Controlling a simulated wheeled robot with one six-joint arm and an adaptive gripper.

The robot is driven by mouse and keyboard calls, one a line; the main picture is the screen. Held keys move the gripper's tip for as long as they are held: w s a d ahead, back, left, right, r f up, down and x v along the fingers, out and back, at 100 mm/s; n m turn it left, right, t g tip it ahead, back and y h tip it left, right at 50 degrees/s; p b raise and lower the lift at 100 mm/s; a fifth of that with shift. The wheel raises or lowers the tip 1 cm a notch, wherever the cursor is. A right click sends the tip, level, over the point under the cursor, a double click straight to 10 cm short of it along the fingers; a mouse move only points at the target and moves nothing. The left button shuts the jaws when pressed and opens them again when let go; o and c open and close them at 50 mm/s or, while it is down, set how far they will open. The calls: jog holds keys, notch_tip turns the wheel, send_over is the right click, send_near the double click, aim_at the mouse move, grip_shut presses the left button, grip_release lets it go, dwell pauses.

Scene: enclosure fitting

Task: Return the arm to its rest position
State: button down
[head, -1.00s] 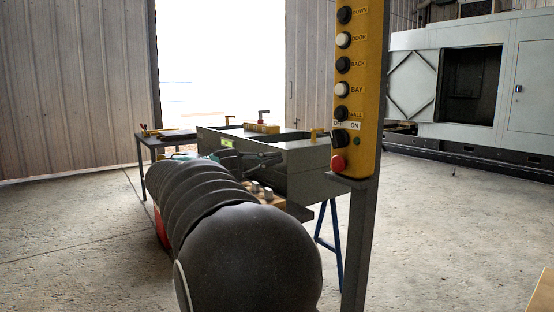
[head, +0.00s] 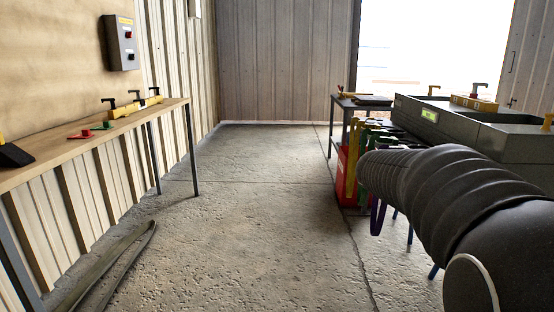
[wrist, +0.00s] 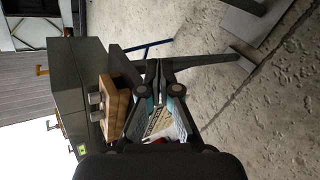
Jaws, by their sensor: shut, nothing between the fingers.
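My arm, in a black ribbed sleeve, fills the right of the head view, reaching toward the grey enclosure (head: 430,128). It hides my gripper there. In the wrist view my gripper (wrist: 157,68) has its fingers together with nothing between them. The same grey enclosure (wrist: 78,85) shows to the left of the fingers in that tilted view. A wooden block with metal pegs (wrist: 122,80) lies close beside the fingers; I cannot tell whether they touch.
A wooden shelf (head: 95,140) with small clamps runs along the left wall, below a grey switch box (head: 121,43).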

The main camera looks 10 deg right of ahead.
jog(key=s+a+f+t+y, duration=0.2)
jog(key=s+a+f+y, duration=0.1)
jog(key=a, duration=0.6)
jog(key=s+a+f+m+t+y, duration=0.1)
jog(key=s+a+f+t+y, duration=0.2)
jog(key=a, duration=0.6)
jog(key=s+a+f+t+y, duration=0.2)
jog(key=s+a+f+y, duration=0.3)
jog(key=a, duration=0.5)
jog(key=shift+s+m, duration=0.4)
jog(key=shift+s, duration=0.5)
jog(key=c, duration=1.8)
grip_release()
jog(key=shift+s+a+r+t, duration=0.1)
jog(key=shift+a+r+t, duration=0.2)
jog(key=shift+t, duration=0.1)
jog(key=o, duration=0.7)
jog(key=shift+a+r, duration=0.15)
jog(key=shift+d, duration=0.2)
